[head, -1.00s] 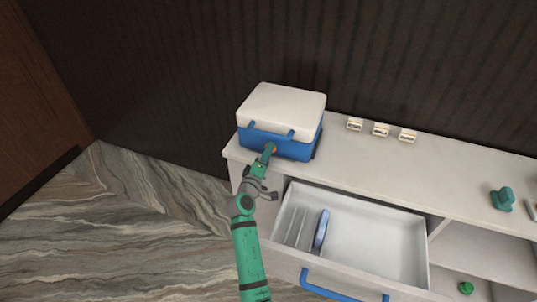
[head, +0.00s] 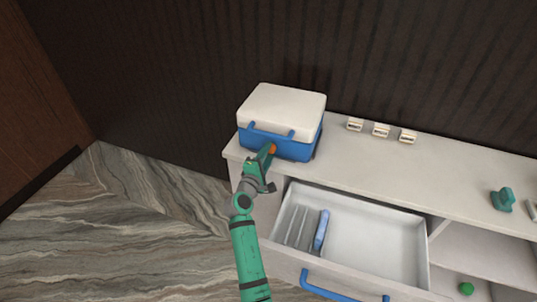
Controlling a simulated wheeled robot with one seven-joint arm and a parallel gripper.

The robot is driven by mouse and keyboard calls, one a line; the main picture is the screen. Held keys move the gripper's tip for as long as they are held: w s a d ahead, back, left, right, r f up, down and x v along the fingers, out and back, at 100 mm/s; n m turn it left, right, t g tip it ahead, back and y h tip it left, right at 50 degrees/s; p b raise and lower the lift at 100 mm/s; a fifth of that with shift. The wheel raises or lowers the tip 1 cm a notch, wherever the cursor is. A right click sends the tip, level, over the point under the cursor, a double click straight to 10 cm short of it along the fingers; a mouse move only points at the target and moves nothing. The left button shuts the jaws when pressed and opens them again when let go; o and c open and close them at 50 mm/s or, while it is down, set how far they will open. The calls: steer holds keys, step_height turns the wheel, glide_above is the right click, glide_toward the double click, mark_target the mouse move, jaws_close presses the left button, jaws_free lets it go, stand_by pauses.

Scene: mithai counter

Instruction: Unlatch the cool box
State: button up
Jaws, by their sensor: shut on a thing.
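The cool box (head: 293,147) has a blue body and a closed white lid (head: 282,108), and stands upright on the left end of the counter. A blue handle (head: 267,131) runs across its front. My gripper (head: 269,149) is at the middle of the box's front, just below the handle. It is shut on a small orange part, the latch (head: 272,149), on the box front. The fingertips and much of the latch are too small or hidden to see in detail.
Below the box, a white drawer (head: 380,240) stands open, with dividers and a blue item (head: 321,230) inside. Three small labelled blocks (head: 381,130) line the back of the counter (head: 430,172). A green object (head: 502,199) stands at right. The counter's middle is clear.

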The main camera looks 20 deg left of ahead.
steer(key=shift+s, duration=0.1)
steer(key=o, duration=1.1)
steer(key=shift+c, duration=0.2)
steer(key=s, duration=1)
steer(key=shift+s+a+r, duration=0.2)
steer(key=shift+s+r, duration=0.1)
steer(key=shift+s, duration=0.05)
